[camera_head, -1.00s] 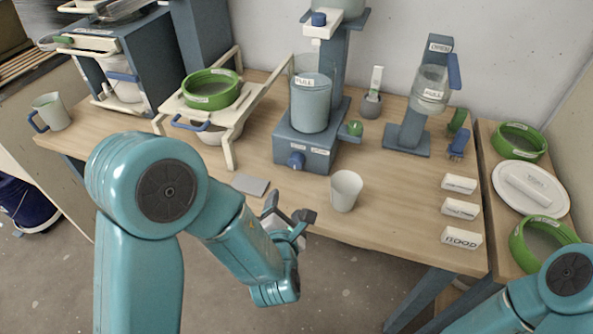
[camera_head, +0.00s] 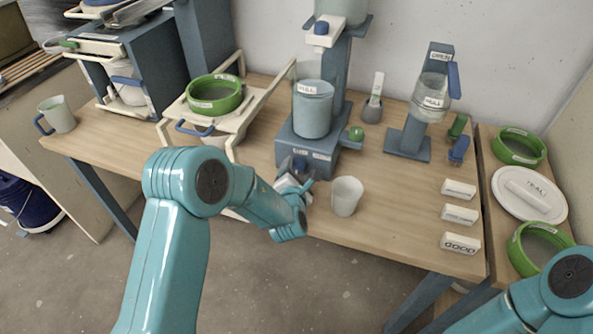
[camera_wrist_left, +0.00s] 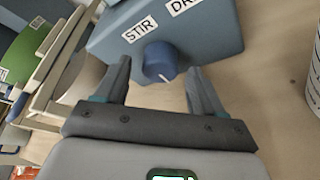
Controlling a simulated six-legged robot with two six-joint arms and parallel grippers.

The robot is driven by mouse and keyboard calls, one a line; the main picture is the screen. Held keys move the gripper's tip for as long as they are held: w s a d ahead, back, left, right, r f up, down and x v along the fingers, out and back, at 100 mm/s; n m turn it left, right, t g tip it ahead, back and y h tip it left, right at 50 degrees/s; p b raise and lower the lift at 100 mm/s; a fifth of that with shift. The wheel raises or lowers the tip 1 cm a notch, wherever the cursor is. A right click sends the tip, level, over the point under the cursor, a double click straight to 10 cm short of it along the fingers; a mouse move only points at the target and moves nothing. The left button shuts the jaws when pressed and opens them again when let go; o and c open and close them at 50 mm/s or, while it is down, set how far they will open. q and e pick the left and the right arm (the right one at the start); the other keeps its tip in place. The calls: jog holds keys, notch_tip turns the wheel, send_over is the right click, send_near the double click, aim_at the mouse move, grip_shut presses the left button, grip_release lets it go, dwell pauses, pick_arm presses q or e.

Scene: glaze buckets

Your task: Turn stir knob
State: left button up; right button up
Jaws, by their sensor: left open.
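The blue stir knob (camera_wrist_left: 160,62) sits on the front of the blue-grey mixer base (camera_wrist_left: 215,35), under the label STIR. It bears a white pointer mark. In the head view the knob (camera_head: 300,164) is partly hidden by my left gripper (camera_head: 299,180), at the front of the mixer base (camera_head: 318,152). In the left wrist view my left gripper (camera_wrist_left: 158,88) is open, with one finger on each side of the knob and the knob a little beyond the gap. I cannot tell whether the fingers touch it. My right gripper is not in view; only part of my right arm shows.
A bucket (camera_head: 312,110) stands on the mixer base. A white cup (camera_head: 346,196) stands just right of my left gripper. A green sieve (camera_head: 214,94) rests on a rack to the left. Several labelled white blocks (camera_head: 460,214) lie at the right. The table between cup and blocks is clear.

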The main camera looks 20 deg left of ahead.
pick_arm(q)
jog(key=shift+w, duration=0.15)
